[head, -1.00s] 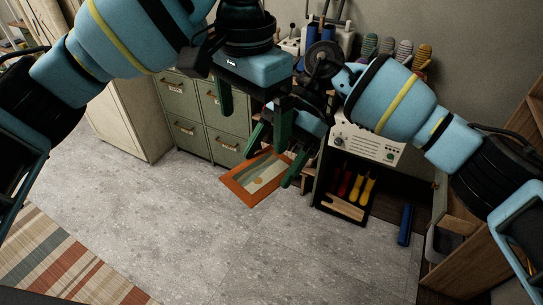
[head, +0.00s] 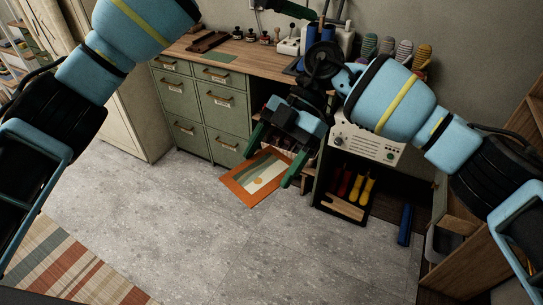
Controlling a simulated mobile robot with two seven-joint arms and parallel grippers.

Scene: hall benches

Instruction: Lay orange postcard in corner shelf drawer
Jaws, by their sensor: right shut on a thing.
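The orange postcard (head: 236,190), with a striped landscape picture and a small sun, is held flat above the grey floor. My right gripper (head: 268,168) is shut on it, its green fingers at opposite sides of the card's back end. Only a green finger of my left gripper (head: 290,9) shows at the top edge, above the bench; its jaws cannot be judged. A wooden shelf unit (head: 487,254) stands at the right, with a grey bin-like compartment (head: 452,241) low in it. My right arm hides part of this unit, and I cannot tell which part is the drawer.
A wooden-topped bench (head: 180,50) with green drawers (head: 227,107) stands at the back, bearing small bottles. A compartment with red and yellow-handled tools (head: 357,188) lies right of the card. A blue roll (head: 405,224) is nearby. A striped rug (head: 75,262) lies front left; the middle floor is clear.

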